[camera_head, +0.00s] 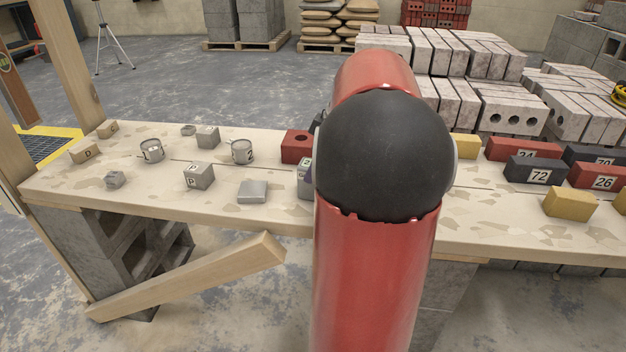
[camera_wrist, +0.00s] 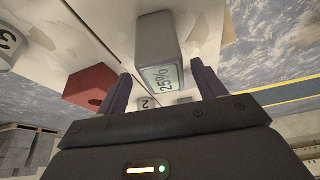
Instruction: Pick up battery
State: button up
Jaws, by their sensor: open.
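The battery (camera_wrist: 158,38) is a grey block with a pale display reading "25%" on the face toward me, in the upper middle of the wrist view. In the head view only a sliver of what looks like it (camera_head: 304,182) shows at the left edge of my red arm. My gripper (camera_wrist: 161,72) is open, its two dark fingers apart. The battery's display end appears between the fingertips; I cannot tell whether they touch it.
A red brick (camera_head: 296,147) stands close by, left of the battery. Tins, grey blocks and a flat grey piece (camera_head: 252,191) are on the left of the plank table (camera_head: 150,203). Numbered dark and red bricks (camera_head: 535,170) and yellow blocks (camera_head: 571,204) lie on the right.

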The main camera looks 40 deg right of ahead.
jog(key=x, duration=0.4)
jog(key=shift+s+f, duration=0.2)
jog(key=shift+f, duration=0.05)
jog(key=shift+a, duration=0.1)
jog(key=shift+c, duration=0.3)
jog(key=c, duration=1.2)
jog(key=shift+c, duration=0.5)
jog(key=shift+r, duration=0.15)
